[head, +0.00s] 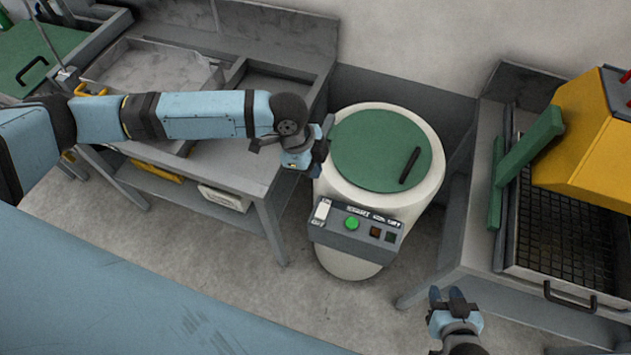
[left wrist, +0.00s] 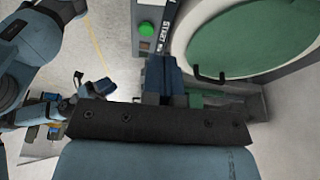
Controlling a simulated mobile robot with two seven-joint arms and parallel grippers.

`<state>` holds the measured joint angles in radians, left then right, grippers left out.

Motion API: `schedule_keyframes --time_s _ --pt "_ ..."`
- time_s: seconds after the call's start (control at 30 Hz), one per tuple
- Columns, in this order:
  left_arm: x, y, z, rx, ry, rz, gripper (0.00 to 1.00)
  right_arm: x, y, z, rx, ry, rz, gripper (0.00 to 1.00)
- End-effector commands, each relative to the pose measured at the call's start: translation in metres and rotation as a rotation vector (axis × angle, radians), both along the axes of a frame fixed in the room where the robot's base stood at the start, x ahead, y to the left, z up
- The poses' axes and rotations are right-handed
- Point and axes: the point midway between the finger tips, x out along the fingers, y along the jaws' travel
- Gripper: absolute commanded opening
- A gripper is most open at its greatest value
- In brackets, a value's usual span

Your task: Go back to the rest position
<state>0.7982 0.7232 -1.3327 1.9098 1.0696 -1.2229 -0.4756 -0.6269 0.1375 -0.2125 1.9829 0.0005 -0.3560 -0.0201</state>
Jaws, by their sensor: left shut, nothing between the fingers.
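My left gripper (head: 322,146) is at the end of the blue arm that reaches in from the left. It is shut and empty, beside the left rim of a round white machine (head: 333,180) with a green lid (head: 375,145). In the left wrist view the shut fingers (left wrist: 165,75) point toward the machine's side, near its control panel. My right gripper (head: 450,301) is low at the right in the head view, over the floor and apart from the machine. Its two fingers look apart, with nothing seen between them.
A grey workbench (head: 215,165) with a sink stands left of the machine. The control panel (head: 358,233) has a green button. At right a grey stand (head: 465,240) carries a yellow hood (head: 585,135) and a dark grid. Bare floor (head: 235,270) lies in front.

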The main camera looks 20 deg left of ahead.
Motion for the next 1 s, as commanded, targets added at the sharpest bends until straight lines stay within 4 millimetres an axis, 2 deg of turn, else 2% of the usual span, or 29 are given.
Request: schedule_keyframes --time_s 0.17,0.7,0.77,0.87,1.0 --pt "0.001 0.002 0.006 0.0 0.0 0.001 0.0 0.0 0.002 -0.001 0.005 0.001 -0.003 0.37" --pt "0.0 0.0 0.005 -0.006 0.0 0.002 0.0 0.002 0.003 0.0 0.008 -0.001 -0.005 0.37" --pt "-0.002 -0.006 0.003 -0.024 -0.005 0.009 0.0 0.002 0.003 0.0 0.008 -0.001 -0.005 0.37" --pt "-0.008 -0.028 -0.003 -0.096 -0.024 0.039 0.0 0.002 0.003 0.0 0.008 -0.001 -0.005 0.37" --pt "-0.018 -0.069 -0.011 -0.26 -0.069 0.14 0.0 0.002 0.003 0.0 0.007 -0.001 -0.006 0.37"
